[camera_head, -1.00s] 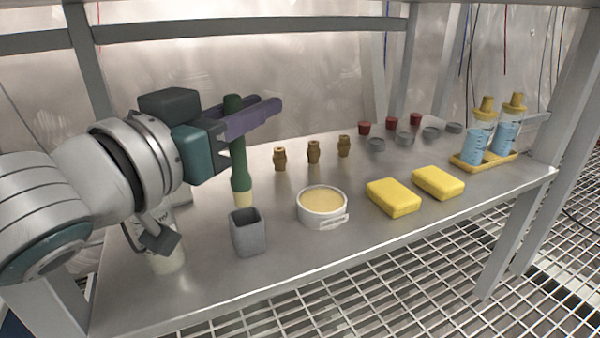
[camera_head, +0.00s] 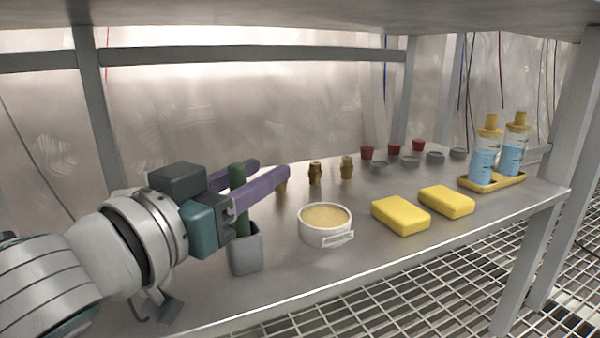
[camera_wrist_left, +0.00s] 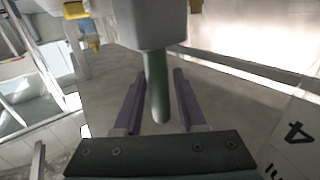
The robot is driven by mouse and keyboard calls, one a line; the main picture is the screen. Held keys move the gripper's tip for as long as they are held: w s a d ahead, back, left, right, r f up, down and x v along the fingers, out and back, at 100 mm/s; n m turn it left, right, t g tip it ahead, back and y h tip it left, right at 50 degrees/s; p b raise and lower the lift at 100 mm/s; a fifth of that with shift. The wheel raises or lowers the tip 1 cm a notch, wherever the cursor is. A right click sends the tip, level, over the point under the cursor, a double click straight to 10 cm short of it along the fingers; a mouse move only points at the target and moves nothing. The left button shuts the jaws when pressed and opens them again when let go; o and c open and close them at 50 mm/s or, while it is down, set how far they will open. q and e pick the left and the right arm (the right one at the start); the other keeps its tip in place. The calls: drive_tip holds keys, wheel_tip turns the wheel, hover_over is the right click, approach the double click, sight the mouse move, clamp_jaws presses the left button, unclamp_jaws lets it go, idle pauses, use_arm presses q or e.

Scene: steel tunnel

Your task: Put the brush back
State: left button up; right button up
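The brush (camera_head: 237,178) has a green handle and stands nearly upright in the grey square cup (camera_head: 246,255); its bristle end is hidden inside the cup. My left gripper (camera_head: 268,170) is at the handle, above the cup's rim. Its two purple fingers are spread apart, one on each side of the handle. In the left wrist view the handle (camera_wrist_left: 157,88) sits between the fingers with a gap on both sides, and the grey cup (camera_wrist_left: 150,24) is beyond it. My right gripper is not in view.
A white round tub (camera_head: 325,226) with a tan filling stands right of the cup. Two yellow sponges (camera_head: 401,215), small brown fittings (camera_head: 315,173), red caps and a yellow tray (camera_head: 503,181) with bottles are farther right. A shelf edge overhangs at the top.

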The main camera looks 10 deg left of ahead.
use_arm(q)
drive_tip(key=shift+o, duration=0.7)
drive_tip(key=shift+r, duration=0.1)
drive_tip(key=shift+s, duration=0.1)
drive_tip(key=p+v, duration=0.4)
drive_tip(key=v, duration=0.7)
drive_tip(key=shift+s+a, duration=0.15)
drive_tip(key=shift+s, duration=0.25)
